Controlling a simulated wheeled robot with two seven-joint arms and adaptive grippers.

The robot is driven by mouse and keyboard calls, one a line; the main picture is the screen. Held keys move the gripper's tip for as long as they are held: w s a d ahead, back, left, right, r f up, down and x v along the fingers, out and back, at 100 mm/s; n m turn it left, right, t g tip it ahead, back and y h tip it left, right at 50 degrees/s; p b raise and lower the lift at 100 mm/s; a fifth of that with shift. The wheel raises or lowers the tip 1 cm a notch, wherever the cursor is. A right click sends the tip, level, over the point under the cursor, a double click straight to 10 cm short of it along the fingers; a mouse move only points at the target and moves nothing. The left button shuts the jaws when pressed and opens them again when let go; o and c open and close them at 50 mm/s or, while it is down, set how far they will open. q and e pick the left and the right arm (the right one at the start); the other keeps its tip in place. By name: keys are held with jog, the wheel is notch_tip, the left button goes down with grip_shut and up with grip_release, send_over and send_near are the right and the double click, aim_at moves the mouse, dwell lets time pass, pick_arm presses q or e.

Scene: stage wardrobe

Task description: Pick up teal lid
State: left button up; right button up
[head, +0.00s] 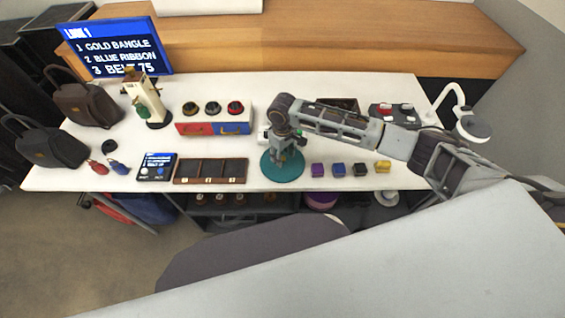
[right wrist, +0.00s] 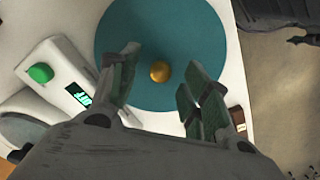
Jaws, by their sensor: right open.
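The teal lid (head: 271,172) is a round disc lying flat on the white table near its front edge. In the right wrist view the teal lid (right wrist: 185,35) fills the upper middle, with a round gold knob (right wrist: 160,71) at its centre. My right gripper (head: 285,155) is over the lid, pointing down. In the right wrist view its two fingers (right wrist: 157,88) are spread, one on each side of the knob, with nothing between them but the knob in line of sight. Whether they are level with the knob is unclear. My left gripper is not in view.
A white device with a green button (right wrist: 41,73) stands close beside the lid. A dark compartment tray (head: 210,181) lies to the left, and several small coloured blocks (head: 338,169) to the right. A red and blue drawer box (head: 213,128) stands behind. The table's front edge is near.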

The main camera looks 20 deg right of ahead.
jog(key=shift+f, duration=0.7)
jog(key=shift+c, duration=0.3)
grip_shut()
